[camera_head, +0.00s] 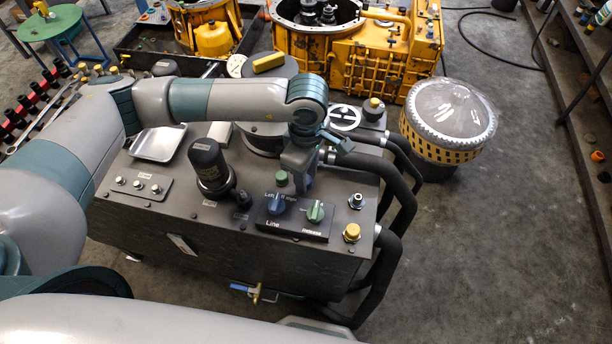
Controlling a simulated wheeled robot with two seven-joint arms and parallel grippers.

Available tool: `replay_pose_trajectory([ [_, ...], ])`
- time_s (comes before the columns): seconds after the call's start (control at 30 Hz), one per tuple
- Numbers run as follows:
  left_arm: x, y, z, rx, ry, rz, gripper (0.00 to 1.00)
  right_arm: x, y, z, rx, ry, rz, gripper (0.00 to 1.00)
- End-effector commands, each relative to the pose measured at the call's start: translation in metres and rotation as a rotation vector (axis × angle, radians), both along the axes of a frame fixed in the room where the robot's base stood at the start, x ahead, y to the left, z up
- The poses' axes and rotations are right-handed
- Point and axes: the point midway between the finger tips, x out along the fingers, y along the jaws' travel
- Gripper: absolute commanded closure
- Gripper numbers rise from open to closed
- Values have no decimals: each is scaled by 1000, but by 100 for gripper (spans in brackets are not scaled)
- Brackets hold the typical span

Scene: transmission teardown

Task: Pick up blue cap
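My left gripper (296,183) points down over the control panel (292,226) on top of the dark grey machine box (180,250). The wrist hides its fingertips, so I cannot tell whether it is open or holds anything. A blue knob (276,205) sits on the panel in front of the gripper. A small silver fitting with a dark bluish top (355,201) stands to the right of the panel. I cannot tell for sure which blue part is the blue cap. My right gripper is not in view.
A black cylinder (208,162) stands left of the panel. A green knob (315,211) and brass fitting (351,232) are near the right edge. Thick black hoses (392,262) run down that side. A clear dome (450,112) stands further right. Open floor lies at lower right.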

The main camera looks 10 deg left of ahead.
Motion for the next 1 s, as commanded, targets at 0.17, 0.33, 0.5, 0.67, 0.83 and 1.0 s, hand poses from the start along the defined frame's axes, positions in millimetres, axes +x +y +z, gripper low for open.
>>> replay_pose_trajectory([
  [0.17,0,0,-7,0,0,-1,66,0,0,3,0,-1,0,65],
  [0.33,0,0,-7,0,-1,-1,66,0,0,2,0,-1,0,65],
  [0.5,0,0,-6,0,-1,-1,66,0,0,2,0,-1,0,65],
  [0.67,0,0,-6,0,-1,-1,90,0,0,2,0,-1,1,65],
  [0.83,0,0,-6,0,-1,-1,97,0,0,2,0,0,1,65],
  [1.0,0,0,-6,0,-1,-1,97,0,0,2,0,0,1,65],
])
